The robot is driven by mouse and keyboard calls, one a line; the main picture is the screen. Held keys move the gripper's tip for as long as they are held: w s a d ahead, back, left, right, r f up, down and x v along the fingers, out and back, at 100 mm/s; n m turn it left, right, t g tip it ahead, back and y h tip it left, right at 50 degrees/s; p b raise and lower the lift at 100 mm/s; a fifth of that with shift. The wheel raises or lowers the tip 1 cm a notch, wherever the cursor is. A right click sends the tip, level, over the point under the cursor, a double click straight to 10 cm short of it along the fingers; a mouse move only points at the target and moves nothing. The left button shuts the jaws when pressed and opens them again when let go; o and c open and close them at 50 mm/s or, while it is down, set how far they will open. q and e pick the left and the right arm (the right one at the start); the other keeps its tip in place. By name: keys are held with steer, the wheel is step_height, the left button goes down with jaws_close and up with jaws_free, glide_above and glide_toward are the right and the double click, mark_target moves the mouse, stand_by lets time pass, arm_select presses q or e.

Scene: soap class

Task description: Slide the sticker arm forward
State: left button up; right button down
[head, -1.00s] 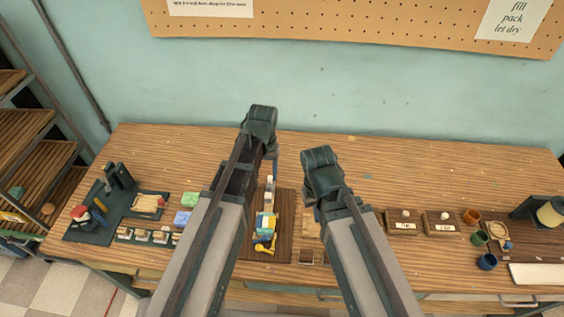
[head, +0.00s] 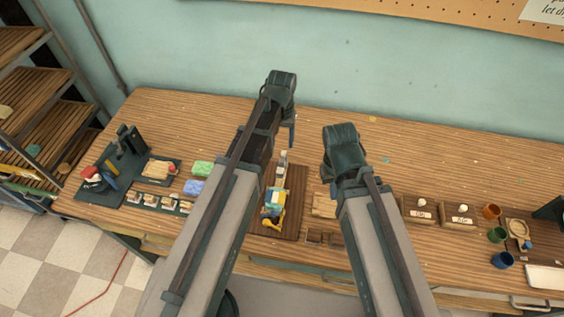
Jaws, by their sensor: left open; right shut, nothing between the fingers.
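A dark brown board (head: 294,221) lies on the workbench at the middle. On it stands a small device (head: 276,197) with blue, white and yellow parts, a pale upright piece behind and a yellow lever (head: 271,224) in front. I cannot tell for sure which part is the sticker arm. My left gripper (head: 291,131) is open above the bench, beyond the device, with one finger showing below the wrist. My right gripper (head: 343,150) is shut and empty, right of the board; its fingertips are mostly hidden behind its wrist. My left forearm covers the bench left of the board.
A dark stand (head: 130,139) with a red-topped item (head: 91,173) is at the left. Green (head: 203,167) and blue (head: 194,187) blocks lie nearby. Small wooden boxes (head: 418,213) and coloured cups (head: 497,235) stand at the right. The back of the bench is clear.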

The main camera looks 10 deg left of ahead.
mark_target(282, 160)
arm_select(q)
step_height(282, 160, down, 10)
steer(key=b, duration=0.8)
steer(key=shift+r, duration=0.25)
jaws_close()
stand_by(0.8)
